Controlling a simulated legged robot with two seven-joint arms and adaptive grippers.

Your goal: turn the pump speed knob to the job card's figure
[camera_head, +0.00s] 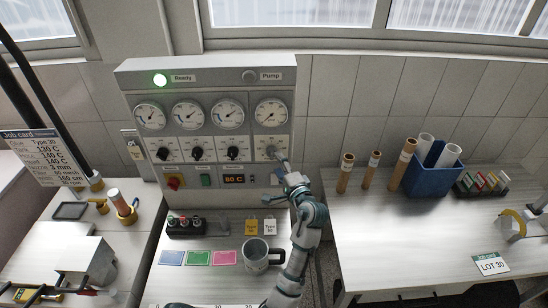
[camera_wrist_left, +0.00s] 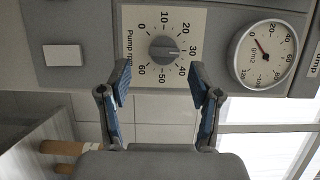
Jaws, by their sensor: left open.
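The pump speed knob (camera_wrist_left: 165,48) is a round grey knob on a plate marked "Pump rpm", with figures from 0 to 60. Its mark appears to point near 30. In the head view, the knob (camera_head: 271,152) sits at the panel's right, partly behind my gripper. My left gripper (camera_wrist_left: 160,72) is open and empty, its blue-padded fingers apart just short of the knob, which lies between and beyond the tips. It also shows in the head view (camera_head: 282,162). The job card (camera_head: 42,157) stands at the left; its small bottom line is hard to read. My right gripper is not in view.
A pump gauge (camera_wrist_left: 268,54) is beside the knob plate. The control panel (camera_head: 222,82) has several gauges and black knobs. Brown tubes (camera_head: 345,172) and a blue box (camera_head: 432,180) are on the right bench.

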